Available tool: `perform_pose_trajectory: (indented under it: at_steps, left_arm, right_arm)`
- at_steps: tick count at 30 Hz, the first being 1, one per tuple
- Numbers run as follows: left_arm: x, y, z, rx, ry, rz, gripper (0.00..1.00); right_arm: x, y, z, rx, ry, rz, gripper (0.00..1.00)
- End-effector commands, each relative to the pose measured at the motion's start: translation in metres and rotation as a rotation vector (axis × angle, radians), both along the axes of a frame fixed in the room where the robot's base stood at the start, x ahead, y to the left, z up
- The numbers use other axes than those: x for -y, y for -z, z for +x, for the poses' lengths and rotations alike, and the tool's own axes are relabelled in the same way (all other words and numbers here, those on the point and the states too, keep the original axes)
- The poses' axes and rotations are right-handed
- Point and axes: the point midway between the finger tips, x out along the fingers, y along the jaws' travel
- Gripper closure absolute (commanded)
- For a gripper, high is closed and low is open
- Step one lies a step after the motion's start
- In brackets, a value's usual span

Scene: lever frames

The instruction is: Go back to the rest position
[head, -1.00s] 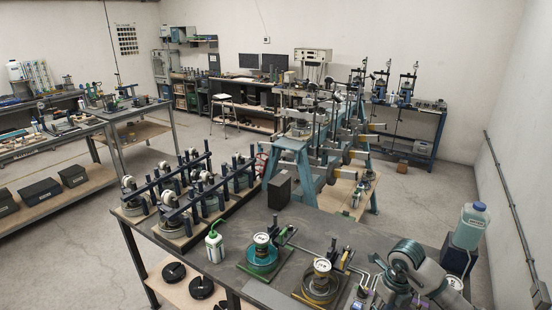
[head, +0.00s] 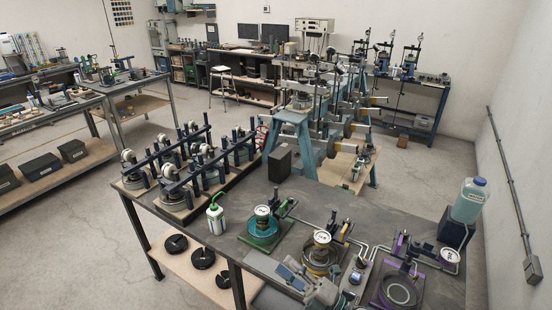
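My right gripper (head: 306,286) shows at the bottom edge, low in front of the near dark bench (head: 335,200). It is small and partly cut off, so I cannot tell whether its fingers are open or shut. No held thing shows. On the bench stand a lever device with a teal ring (head: 262,228), one with a yellowish base (head: 321,258) just beyond my gripper, and one with a purple frame (head: 399,290) to its right. My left gripper is not in view.
A green-capped white bottle (head: 216,217) and a rack of dark lever arms (head: 190,172) stand at the bench's left. A blue-capped jug (head: 469,201) stands at the right end. Black discs (head: 202,258) lie on the lower shelf.

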Motion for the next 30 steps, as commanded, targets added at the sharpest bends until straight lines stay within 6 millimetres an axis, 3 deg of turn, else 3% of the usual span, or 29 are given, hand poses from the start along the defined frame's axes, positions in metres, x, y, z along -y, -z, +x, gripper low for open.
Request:
perform_pose_trajectory:
  at_steps: [3, 5, 6, 8, 12, 15, 18, 24, 28, 29, 30]
  left_arm:
    - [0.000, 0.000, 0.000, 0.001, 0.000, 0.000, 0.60]
    - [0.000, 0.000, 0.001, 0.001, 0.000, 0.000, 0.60]
    - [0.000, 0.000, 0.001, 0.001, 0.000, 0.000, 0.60]
    - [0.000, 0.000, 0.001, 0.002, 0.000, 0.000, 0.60]
    - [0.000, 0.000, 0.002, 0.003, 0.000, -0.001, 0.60]
    - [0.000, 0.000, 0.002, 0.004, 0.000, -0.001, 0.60]
    - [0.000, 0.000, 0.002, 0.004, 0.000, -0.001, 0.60]
    - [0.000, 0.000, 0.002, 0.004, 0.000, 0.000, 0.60]
    - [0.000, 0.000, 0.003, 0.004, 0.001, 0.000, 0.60]
    - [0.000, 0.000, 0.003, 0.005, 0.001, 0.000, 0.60]
    - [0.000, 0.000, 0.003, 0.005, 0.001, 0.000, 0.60]
  right_arm:
    - [0.056, 0.029, 0.024, -0.321, 0.267, 0.299, 0.62]
    - [0.089, 0.062, 0.031, -0.510, 0.412, 0.417, 0.62]
    - [0.109, 0.090, 0.030, -0.642, 0.505, 0.480, 0.62]
    - [0.135, 0.133, 0.021, -0.829, 0.631, 0.547, 0.62]
    - [0.171, 0.229, -0.030, -1.237, 0.871, 0.621, 0.62]
    - [0.181, 0.277, -0.074, -1.468, 0.986, 0.624, 0.62]
    - [0.185, 0.309, -0.116, -1.651, 1.067, 0.610, 0.62]
    - [0.184, 0.346, -0.191, -1.944, 1.173, 0.554, 0.62]
    - [0.181, 0.359, -0.237, -2.109, 1.221, 0.507, 0.62]
    - [0.180, 0.363, -0.244, -2.140, 1.230, 0.496, 0.62]
    - [0.180, 0.379, -0.237, -2.135, 1.231, 0.493, 0.62]
